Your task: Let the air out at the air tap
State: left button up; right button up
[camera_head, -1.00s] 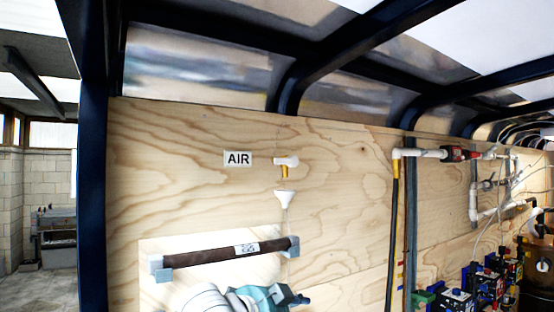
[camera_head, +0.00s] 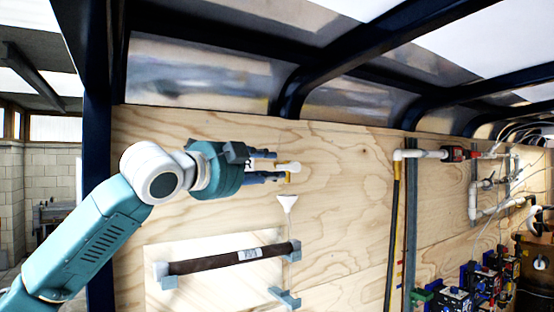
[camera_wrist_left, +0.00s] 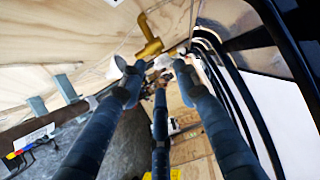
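The air tap (camera_head: 294,167) is on the plywood wall, with a yellow body and a white knob end. In the left wrist view its brass-yellow body (camera_wrist_left: 149,36) shows just beyond the fingertips. My left gripper (camera_head: 276,166) reaches in from the left at the tap's height. Its fingers are spread apart and pointed at the tap, their tips close to it. In the left wrist view the left gripper (camera_wrist_left: 158,72) has a whitish part between its tips; I cannot tell whether they touch it. The AIR sign (camera_head: 247,165) is mostly hidden behind the gripper. My right gripper is out of view.
A white funnel (camera_head: 288,203) with a thin tube is just below the tap. A dark filter tube (camera_head: 225,259) sits in grey brackets lower on the wall. White pipes (camera_head: 420,154) and a black hose (camera_head: 393,225) are to the right. The wall between is clear.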

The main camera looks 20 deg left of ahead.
aim_at(279, 168)
pick_arm(q)
jog(key=p+x, duration=0.1)
jog(key=x, duration=0.2)
jog(key=shift+w+d+r, duration=0.1)
jog(key=shift+w, duration=0.3)
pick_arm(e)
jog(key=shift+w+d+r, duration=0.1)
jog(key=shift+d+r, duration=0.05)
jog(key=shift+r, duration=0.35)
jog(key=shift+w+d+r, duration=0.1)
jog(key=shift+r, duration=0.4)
pick_arm(q)
grip_shut()
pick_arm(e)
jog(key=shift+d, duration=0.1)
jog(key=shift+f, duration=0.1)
pick_arm(q)
jog(key=shift+f+b, duration=0.25)
jog(key=shift+b, duration=0.1)
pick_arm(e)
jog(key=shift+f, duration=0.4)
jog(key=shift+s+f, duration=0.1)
